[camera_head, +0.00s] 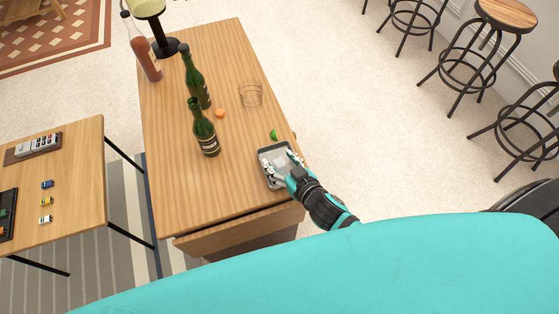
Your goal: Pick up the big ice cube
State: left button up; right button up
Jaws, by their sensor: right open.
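A small grey metal tray (266,152) sits near the right edge of the wooden table, close to its near end. My right gripper (284,167) is over the tray, with its fingers spread open at tray level. A pale, clear shape inside the tray, close to the fingers, may be the big ice cube, but it is too small and partly hidden to tell. I cannot tell whether the fingers touch it. My left gripper does not show.
An orange piece (220,113) and a green lime piece (274,134) lie nearby. A side table (80,150) is at left, bar stools (505,14) at right.

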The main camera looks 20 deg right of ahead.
jog(key=shift+w+a+f, duration=0.1)
jog(key=shift+w+f, duration=0.05)
jog(key=shift+w, duration=0.2)
jog(key=shift+s, duration=0.1)
jog(key=c, duration=1)
jog(key=shift+c, duration=0.2)
